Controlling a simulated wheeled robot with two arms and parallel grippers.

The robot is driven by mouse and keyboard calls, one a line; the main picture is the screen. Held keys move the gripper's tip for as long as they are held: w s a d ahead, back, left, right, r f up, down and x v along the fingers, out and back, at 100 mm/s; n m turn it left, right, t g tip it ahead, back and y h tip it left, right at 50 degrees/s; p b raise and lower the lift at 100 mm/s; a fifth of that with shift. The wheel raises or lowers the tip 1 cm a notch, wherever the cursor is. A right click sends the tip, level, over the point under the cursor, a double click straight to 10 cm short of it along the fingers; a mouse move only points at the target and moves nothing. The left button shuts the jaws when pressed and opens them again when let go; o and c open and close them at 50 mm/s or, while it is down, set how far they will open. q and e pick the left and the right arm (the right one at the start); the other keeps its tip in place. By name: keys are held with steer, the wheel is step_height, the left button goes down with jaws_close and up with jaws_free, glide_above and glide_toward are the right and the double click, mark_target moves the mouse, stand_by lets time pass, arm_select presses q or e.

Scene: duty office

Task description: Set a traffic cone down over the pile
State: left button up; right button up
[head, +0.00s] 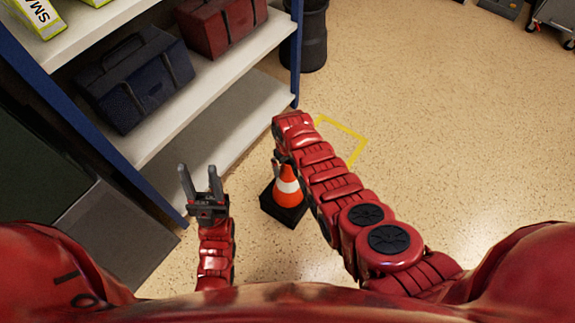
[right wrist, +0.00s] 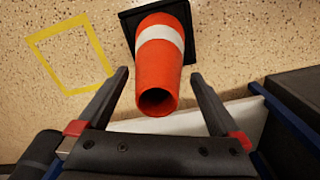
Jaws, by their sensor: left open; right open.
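An orange traffic cone (head: 287,187) with a white band and a black square base (head: 283,212) stands upright on the floor beside the shelf. In the right wrist view the cone (right wrist: 160,70) shows its open top toward the camera. My right gripper (right wrist: 160,76) is open, its fingers apart on either side of the cone's upper part; I cannot tell if they touch it. In the head view my right arm hides most of that gripper. My left gripper (head: 203,182) is open and empty, left of the cone. I see no pile in either view.
A yellow tape outline (head: 345,140) lies on the floor beyond my right arm; it also shows in the right wrist view (right wrist: 93,42), with bare floor inside. A shelf (head: 215,125) with a blue bag (head: 135,85) and a red bag (head: 215,25) stands left.

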step_height(320, 180, up, 17)
steer(key=p, duration=0.3)
stand_by(0.9)
